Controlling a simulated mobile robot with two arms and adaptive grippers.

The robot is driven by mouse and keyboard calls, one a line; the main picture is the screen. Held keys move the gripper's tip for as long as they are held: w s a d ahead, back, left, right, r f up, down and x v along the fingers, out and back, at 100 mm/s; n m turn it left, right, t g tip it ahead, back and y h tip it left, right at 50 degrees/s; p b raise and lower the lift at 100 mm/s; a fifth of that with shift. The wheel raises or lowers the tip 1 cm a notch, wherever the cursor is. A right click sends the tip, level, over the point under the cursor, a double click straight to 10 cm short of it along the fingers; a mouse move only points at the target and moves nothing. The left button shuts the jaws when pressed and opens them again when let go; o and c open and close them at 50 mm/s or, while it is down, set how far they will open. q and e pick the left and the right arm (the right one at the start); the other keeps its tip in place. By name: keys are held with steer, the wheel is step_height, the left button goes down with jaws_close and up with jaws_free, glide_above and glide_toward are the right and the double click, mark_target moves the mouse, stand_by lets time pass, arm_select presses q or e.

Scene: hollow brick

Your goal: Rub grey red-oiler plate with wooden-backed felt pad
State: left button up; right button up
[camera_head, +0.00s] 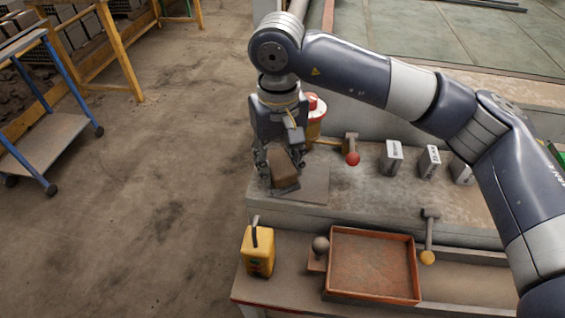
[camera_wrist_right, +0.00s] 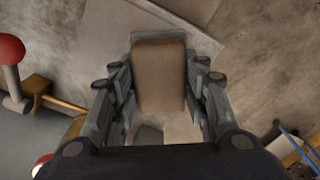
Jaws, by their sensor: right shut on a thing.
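My right gripper (camera_head: 279,163) comes down over the plate's left part, shut on the brown wooden-backed pad (camera_head: 288,165). The pad sits tilted in the head view, its lower edge at the plate's surface; I cannot tell whether it touches. In the right wrist view the wooden back (camera_wrist_right: 159,75) fills the space between the fingers, with the plate (camera_wrist_right: 108,35) behind it. The pad's felt side is mostly hidden. My left gripper is not in view.

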mark_target(306, 182)
steer(key=shift+s+d+f+b, duration=0.2)
steer(key=shift+d+b, duration=0.15)
steer(key=shift+d, duration=0.25)
steer(key=shift+s+d+f+b, duration=0.15)
steer(key=shift+d+b, duration=0.15)
steer(key=shift+d, duration=0.65)
steer(key=shift+s+d+b, duration=0.15)
steer(key=shift+d+b, duration=0.2)
steer(key=shift+d, duration=0.2)
steer(key=shift+c, duration=0.8)
steer(key=shift+s+d+f, duration=0.1)
steer(key=shift+d, duration=0.35)
steer(key=shift+s+d+b, duration=0.2)
steer(key=shift+d+b, duration=0.2)
steer(key=shift+d, duration=0.45)
steer(key=shift+s+d+b, duration=0.15)
steer(key=shift+d+b, duration=0.2)
steer(key=shift+d, duration=0.5)
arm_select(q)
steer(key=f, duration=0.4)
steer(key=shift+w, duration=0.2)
arm_select(e)
steer(key=shift+r, duration=0.2)
